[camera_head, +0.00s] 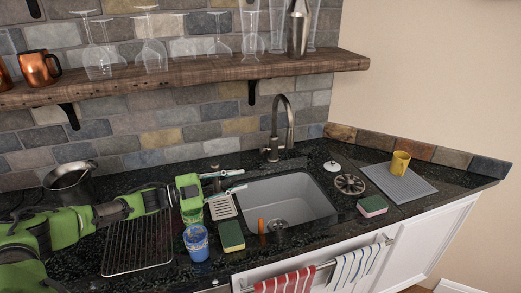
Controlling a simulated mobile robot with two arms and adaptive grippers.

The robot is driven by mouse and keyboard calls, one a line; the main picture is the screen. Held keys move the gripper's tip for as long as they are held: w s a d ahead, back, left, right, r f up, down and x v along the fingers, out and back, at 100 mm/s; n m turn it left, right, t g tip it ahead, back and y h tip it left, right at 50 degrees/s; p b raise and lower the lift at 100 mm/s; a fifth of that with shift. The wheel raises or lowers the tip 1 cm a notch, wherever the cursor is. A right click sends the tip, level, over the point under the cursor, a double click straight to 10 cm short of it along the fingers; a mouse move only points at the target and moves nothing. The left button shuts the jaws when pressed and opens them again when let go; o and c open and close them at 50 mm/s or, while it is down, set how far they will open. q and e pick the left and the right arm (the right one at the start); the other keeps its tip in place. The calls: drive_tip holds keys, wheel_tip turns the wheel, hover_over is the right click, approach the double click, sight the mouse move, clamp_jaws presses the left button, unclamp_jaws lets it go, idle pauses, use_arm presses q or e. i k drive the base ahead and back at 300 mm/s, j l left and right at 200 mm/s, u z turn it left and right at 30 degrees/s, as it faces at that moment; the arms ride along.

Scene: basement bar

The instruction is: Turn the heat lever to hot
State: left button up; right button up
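My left gripper (244,179) comes in from the left, green with pale fingers, and points right toward the sink's back left corner. Its fingers are apart with nothing between them. It is to the left and in front of the lever, not touching it. My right gripper is not in view.
A blue cup (196,243) and a sponge (231,237) stand in front of my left gripper. A wire rack (137,245) lies beneath my arm. A wooden shelf (190,72) with glasses hangs above. A yellow mug (400,163) stands on a grey mat (412,188) at the right.

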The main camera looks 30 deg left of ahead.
sight(263, 150)
drive_tip(key=i+j, duration=0.8)
